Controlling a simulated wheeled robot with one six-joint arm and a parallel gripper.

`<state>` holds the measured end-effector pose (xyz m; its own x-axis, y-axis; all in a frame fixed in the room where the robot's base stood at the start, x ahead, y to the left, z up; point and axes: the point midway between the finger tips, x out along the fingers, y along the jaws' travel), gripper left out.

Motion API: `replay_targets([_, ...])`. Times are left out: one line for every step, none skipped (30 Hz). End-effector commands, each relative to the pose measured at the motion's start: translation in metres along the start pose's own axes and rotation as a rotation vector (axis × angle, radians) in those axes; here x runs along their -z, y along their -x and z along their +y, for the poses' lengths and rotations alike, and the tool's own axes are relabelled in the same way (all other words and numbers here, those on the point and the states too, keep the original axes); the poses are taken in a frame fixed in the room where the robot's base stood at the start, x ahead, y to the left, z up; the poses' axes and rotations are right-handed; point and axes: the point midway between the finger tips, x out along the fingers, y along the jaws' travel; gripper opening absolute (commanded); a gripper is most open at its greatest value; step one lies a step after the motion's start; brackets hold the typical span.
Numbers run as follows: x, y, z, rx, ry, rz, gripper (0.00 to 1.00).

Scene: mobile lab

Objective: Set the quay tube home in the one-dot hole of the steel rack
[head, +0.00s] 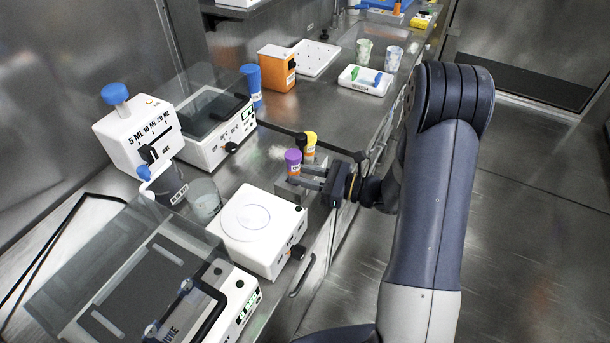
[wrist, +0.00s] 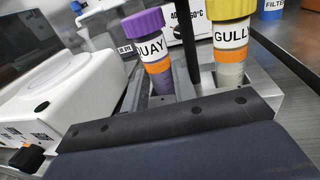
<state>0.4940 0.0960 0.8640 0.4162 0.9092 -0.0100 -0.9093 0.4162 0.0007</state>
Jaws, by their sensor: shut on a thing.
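The quay tube, with a purple cap, white QUAY label and orange band, is held in my gripper (head: 297,175). The tube shows in the head view (head: 293,163) and the wrist view (wrist: 157,66). My gripper is shut on it and reaches in from the right at the counter's front edge. The steel rack (wrist: 266,92) shows partly behind my dark gripper body. The yellow-capped gully tube (wrist: 231,55) stands close to the right of the quay tube in the wrist view. The quay tube's lower end and the rack's dot marks are hidden, so I cannot tell how it sits.
A white box with a round plate (head: 249,221) stands close by on the near side. A clear beaker (head: 203,200) and a dark labelled cup (head: 168,185) are left of it. An orange box (head: 277,69) and a blue-capped container (head: 251,82) stand farther back.

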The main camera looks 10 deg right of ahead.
Motion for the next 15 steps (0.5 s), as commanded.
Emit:
replay_targets([0.0034,0.0000,0.0000,0.000,0.000,0.000,0.03])
replay_targets([0.0044,0.0000,0.0000,0.000,0.000,0.000,0.03])
replay_targets([0.0030,0.0000,0.0000,0.000,0.000,0.000,0.29])
replay_targets([0.0027,0.0000,0.0000,0.000,0.000,0.000,0.31])
replay_targets([0.0026,0.0000,0.0000,0.000,0.000,0.000,0.34])
replay_targets([0.0026,0.0000,0.0000,0.000,0.000,0.000,0.35])
replay_targets([0.0026,0.0000,0.0000,0.000,0.000,0.000,0.35])
replay_targets([0.0026,0.0000,0.0001,0.000,0.000,0.000,0.35])
replay_targets([0.0026,0.0000,0.0001,0.000,0.000,0.000,0.35])
replay_targets([0.0026,0.0000,0.0000,0.000,0.000,0.000,0.35])
replay_targets([0.0026,0.0000,0.0000,0.000,0.000,0.000,0.35])
replay_targets([0.0023,0.0000,0.0000,0.000,0.000,0.000,0.35])
replay_targets([0.0017,0.0000,0.0000,0.000,0.000,0.000,0.35])
replay_targets([0.0007,0.0000,0.0000,0.000,0.000,0.000,0.35])
replay_targets([-0.0013,0.0000,0.0000,0.000,0.000,0.000,0.35])
